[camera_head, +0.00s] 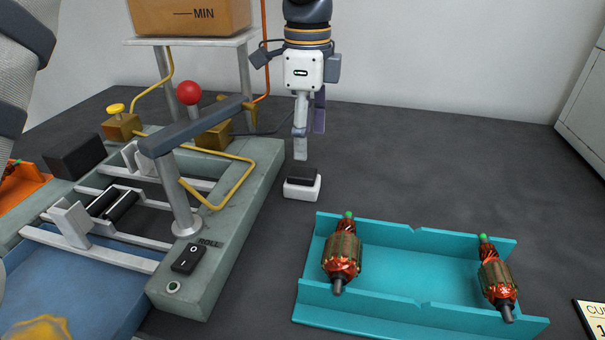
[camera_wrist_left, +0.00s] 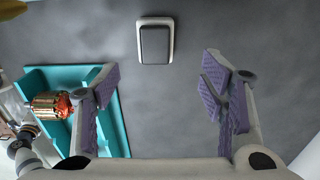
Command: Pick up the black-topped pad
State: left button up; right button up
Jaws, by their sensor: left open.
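The black-topped pad (camera_head: 302,184) is a small white block with a black upper face. It lies on the dark table behind the teal tray, to the right of the winding machine. My left gripper (camera_head: 309,140) is above and just behind the pad, pointing down, with its fingers apart and empty. In the left wrist view the pad (camera_wrist_left: 155,43) lies flat beyond the purple-lined fingertips (camera_wrist_left: 161,85), roughly centred between them and not touched. My right gripper is not seen.
The teal tray (camera_head: 410,267) holds two copper armatures (camera_head: 342,256) (camera_head: 497,283). The grey-green winding machine (camera_head: 232,210) with a red-knobbed lever (camera_head: 188,93) stands at left. A cardboard box (camera_head: 188,16) sits on a stand behind. The table right of the pad is clear.

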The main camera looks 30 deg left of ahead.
aim_at(302, 172)
pick_arm(q)
jog(key=f, duration=0.8)
jog(key=shift+s+a+f, duration=0.15)
jog(key=shift+s+a, duration=0.05)
jog(key=shift+s, duration=0.2)
jog(key=c, duration=1.2)
